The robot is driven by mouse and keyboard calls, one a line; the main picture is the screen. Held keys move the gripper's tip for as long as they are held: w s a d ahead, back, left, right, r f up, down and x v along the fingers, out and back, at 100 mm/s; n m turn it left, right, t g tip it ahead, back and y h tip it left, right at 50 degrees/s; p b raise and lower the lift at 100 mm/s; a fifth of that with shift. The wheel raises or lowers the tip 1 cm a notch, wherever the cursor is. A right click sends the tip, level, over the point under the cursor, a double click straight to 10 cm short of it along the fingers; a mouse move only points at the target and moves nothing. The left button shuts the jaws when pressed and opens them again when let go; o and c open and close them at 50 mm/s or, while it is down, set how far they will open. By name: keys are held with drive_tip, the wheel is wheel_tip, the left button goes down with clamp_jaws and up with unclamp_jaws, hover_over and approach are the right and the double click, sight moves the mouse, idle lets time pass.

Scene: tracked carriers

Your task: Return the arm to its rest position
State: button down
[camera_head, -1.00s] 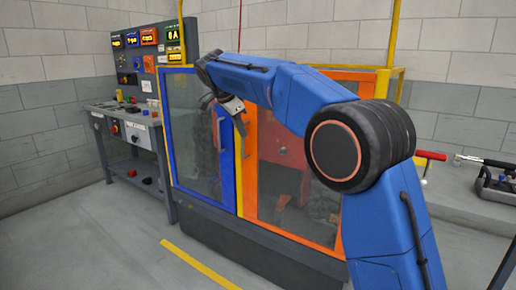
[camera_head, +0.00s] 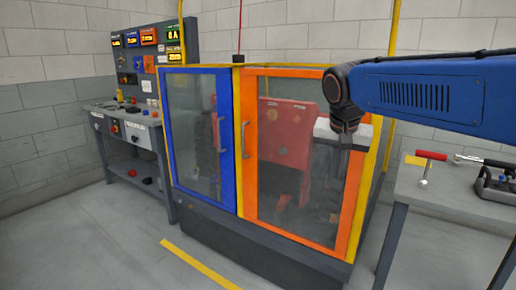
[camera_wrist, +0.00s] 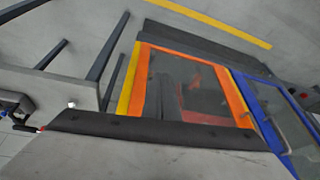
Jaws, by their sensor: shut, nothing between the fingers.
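My blue arm reaches in from the right edge of the head view, and its dark wrist bends downward. My gripper (camera_head: 340,160) hangs from it in front of the right part of the orange door, shut and empty. The fingertips are dark and hard to make out against the glass. In the wrist view a large grey body with a dark bar fills the lower foreground; I cannot tell whether it is part of my gripper.
The cabinet has a shut blue-framed door (camera_head: 228,168) and a shut orange-framed door (camera_head: 247,150). A control panel desk (camera_head: 160,120) stands left. A grey table (camera_head: 440,194) at right holds a red-handled tool (camera_head: 430,155). A yellow line (camera_head: 200,264) marks open floor.

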drive_tip(key=s+d+f+n, duration=0.2)
drive_tip(key=s+d+f, duration=0.2)
drive_tip(key=s+f, duration=0.5)
drive_tip(key=s+d+f+n+y, duration=0.1)
drive_tip(key=s+d+f+n, duration=0.1)
drive_tip(key=s+f, duration=0.7)
drive_tip(key=s+d, duration=0.1)
drive_tip(key=s, duration=0.6)
drive_tip(key=shift+d+f+n+t, duration=0.25)
drive_tip(key=shift+d+n+t, duration=0.05)
drive_tip(key=shift+d+n, duration=0.1)
